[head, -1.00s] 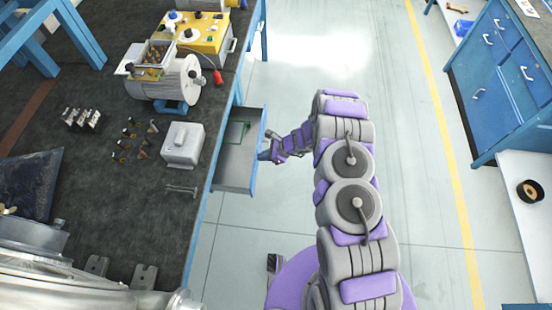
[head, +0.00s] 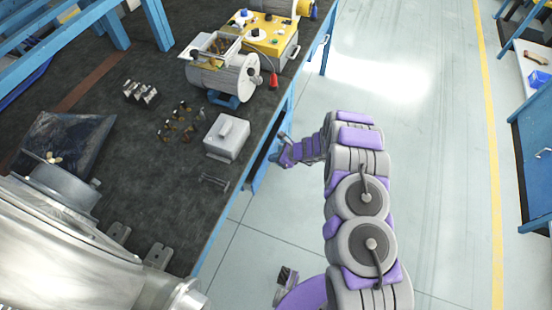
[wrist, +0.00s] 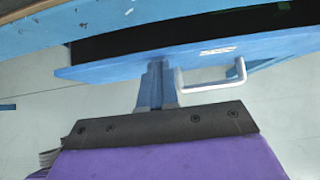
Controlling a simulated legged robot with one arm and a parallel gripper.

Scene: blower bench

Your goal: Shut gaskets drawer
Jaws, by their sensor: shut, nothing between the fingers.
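The drawer (head: 259,172) under the bench's right edge shows in the head view as a narrow blue front, standing a little out from the bench. In the wrist view its blue front (wrist: 110,64) carries a white bar handle (wrist: 241,71) and a small label too blurred to read. A dark gap shows between the drawer front and the bench edge. My gripper (wrist: 156,68) is shut and empty, its fingertips against the drawer front just left of the handle. It also shows in the head view (head: 279,152), beside the drawer. The drawer's inside is mostly hidden.
The dark bench top (head: 90,105) holds a grey motor housing (head: 222,76), a yellow control box (head: 272,38), a grey block (head: 227,137) and several small fittings. The floor (head: 430,190) right of my arm is clear. A blue cabinet (head: 535,150) stands far right.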

